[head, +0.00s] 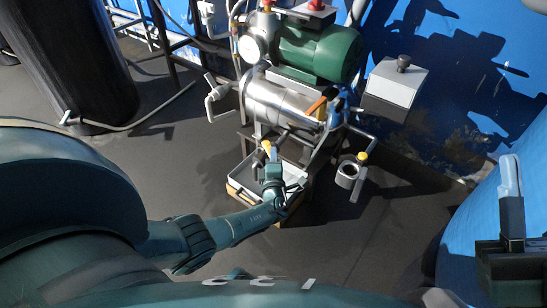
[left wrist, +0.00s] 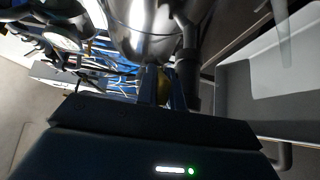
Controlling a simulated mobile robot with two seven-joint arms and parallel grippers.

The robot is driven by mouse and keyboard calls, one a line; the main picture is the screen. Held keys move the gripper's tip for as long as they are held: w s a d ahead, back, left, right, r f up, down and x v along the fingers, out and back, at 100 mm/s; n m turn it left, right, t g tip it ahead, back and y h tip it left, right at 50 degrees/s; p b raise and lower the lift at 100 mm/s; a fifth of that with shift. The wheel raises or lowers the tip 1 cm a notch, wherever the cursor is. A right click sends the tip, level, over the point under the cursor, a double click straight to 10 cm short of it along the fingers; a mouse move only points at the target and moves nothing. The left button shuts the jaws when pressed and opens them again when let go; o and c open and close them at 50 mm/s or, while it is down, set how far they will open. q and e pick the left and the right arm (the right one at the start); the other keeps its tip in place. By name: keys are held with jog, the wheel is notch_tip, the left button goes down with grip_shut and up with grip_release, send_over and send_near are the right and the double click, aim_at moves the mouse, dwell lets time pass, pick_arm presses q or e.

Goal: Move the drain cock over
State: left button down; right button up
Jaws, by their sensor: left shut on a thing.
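The drain cock (head: 266,146) shows its small yellow handle under the left part of the shiny steel tank (head: 283,101). My left gripper (head: 269,162) is at this handle and is shut on it. In the left wrist view my left fingers (left wrist: 161,88) close around a yellow piece (left wrist: 166,84) just below the tank; most of the cock is hidden by the fingers. What looks like my right gripper (head: 511,185) stands at the right edge in the head view, away from the tank; its jaw gap cannot be made out.
A pale tray (head: 238,183) stands under the cock. To its right are a metal cup (head: 348,174) and another yellow-handled valve (head: 362,157). A green motor (head: 318,52) sits above the tank. A grey box (head: 397,82) is behind right. Floor in front is clear.

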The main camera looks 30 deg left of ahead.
pick_arm(q)
jog(key=c, duration=1.5)
grip_release()
